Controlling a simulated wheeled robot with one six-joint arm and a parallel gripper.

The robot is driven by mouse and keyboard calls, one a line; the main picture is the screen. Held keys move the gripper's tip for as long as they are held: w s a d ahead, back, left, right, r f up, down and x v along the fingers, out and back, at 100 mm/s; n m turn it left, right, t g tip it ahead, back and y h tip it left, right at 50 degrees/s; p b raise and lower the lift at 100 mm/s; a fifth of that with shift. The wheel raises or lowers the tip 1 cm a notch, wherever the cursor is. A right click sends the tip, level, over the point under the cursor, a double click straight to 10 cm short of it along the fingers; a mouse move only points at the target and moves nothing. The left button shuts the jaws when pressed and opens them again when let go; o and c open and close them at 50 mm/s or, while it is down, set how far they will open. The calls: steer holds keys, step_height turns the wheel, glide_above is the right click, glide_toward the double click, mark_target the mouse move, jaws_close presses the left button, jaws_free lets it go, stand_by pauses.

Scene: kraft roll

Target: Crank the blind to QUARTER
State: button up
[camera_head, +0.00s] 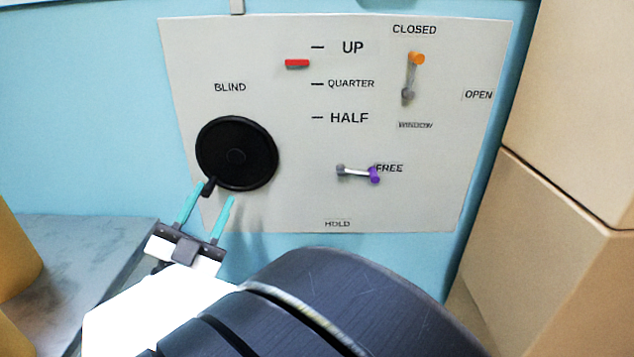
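A white panel (290,206) on the wall carries the black round blind crank wheel (236,153), labelled BLIND. A small dark handle (208,187) sticks out at the wheel's lower left. A red marker (297,63) sits between the UP and QUARTER marks, nearer UP. The QUARTER mark (317,84) is a short black line below it. My gripper (213,190) has two teal fingers spread apart, below the wheel. The handle appears between the fingertips, close to the left one. I cannot tell whether they touch.
A window lever with an orange knob (416,58) points to CLOSED. A lever with a purple knob (375,175) points to FREE; HOLD is printed below. Cardboard boxes (575,240) stand at the right. A grey surface (75,255) and a tan round object (15,250) are at the left.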

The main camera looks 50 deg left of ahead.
steer(key=shift+s+d, duration=0.15)
steer(key=shift+d, duration=0.2)
